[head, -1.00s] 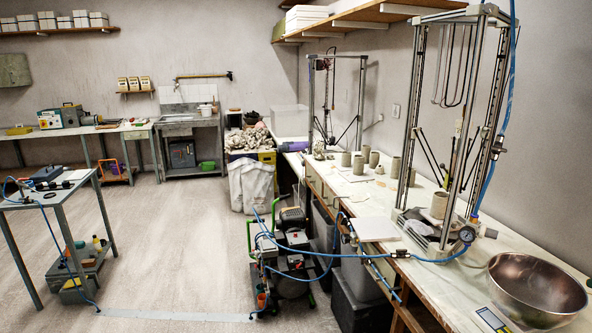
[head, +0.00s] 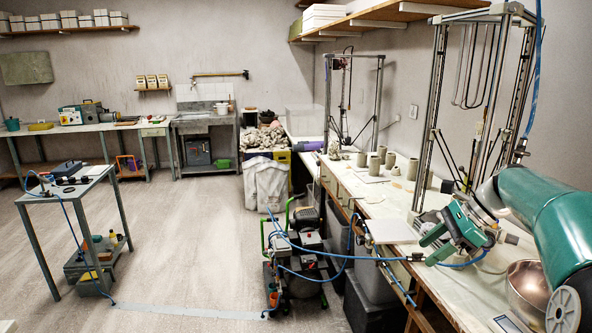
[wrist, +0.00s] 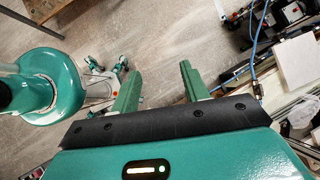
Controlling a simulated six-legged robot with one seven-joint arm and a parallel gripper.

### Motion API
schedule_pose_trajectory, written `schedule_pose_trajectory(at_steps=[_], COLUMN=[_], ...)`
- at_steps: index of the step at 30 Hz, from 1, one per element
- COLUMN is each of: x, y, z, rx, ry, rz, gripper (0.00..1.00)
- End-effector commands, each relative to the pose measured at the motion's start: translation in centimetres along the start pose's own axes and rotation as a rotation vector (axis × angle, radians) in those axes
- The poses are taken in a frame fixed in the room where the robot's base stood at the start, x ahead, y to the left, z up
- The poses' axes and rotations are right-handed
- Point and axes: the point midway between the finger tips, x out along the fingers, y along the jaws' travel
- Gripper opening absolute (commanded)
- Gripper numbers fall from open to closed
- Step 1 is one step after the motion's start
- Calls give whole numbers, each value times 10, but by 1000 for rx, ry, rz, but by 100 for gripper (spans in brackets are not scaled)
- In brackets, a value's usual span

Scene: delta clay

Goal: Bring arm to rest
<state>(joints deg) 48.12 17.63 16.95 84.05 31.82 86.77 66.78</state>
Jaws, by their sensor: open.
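My gripper (head: 424,248) shows in the head view at the right, in front of the workbench. Its two green fingers are apart and nothing is seen between them. My green arm reaches in from the right edge and hides part of the bench and of the metal bowl (head: 526,288). In the wrist view my gripper (wrist: 158,76) has its fingers spread over bare floor, with nothing held.
The long workbench (head: 465,262) along the right wall carries two tall delta frames and several clay cylinders (head: 411,168). A compressor (head: 305,255) stands on the floor beside it. A small table (head: 70,185) stands at left. The floor between is clear apart from a hose.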

Motion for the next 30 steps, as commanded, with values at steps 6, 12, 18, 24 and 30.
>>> schedule_pose_trajectory(at_steps=[6, 12, 18, 24, 30], x=[37, 58, 74, 90, 104], y=[57, 118, 181, 238, 271], z=[62, 94, 106, 101, 91], rx=[-386, -759, -1146, -1539, -1813], ry=[216, 381, 520, 630, 694], rz=[46, 91, 139, 183, 211], gripper=[45, 45, 45, 45, 45])
